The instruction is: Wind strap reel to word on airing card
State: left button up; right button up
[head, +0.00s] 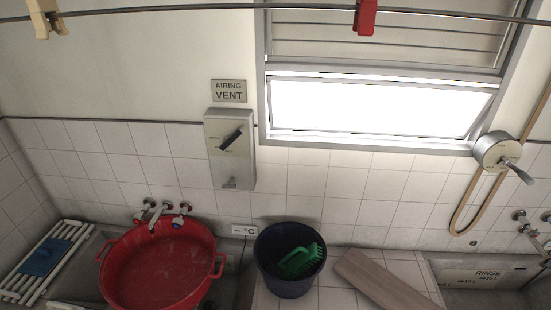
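The strap reel (488,150) is a round, pale metal drum on the wall at the right corner of the window. Its crank handle (518,172) points down and to the right. A tan strap (456,215) hangs in a loop below it, and another length runs up to the right. The airing card (229,91) is a grey plate left of the window, reading "AIRING VENT". The window (380,107) has a bright lower pane below slatted panels; how far it is tilted is hard to tell. Neither of my grippers is in view.
A metal wall box (230,150) with a black lever hangs below the card. A red basin (160,262), a dark bucket (290,284) with a green brush and a wooden board (383,278) stand below. A line with pegs (366,17) crosses the top. Taps (528,222) are lower right.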

aim_at(523, 176)
jog(key=z, duration=1.35)
jog(key=u, duration=1.8)
jog(key=l+z, duration=0.1)
jog(key=z, duration=1.75)
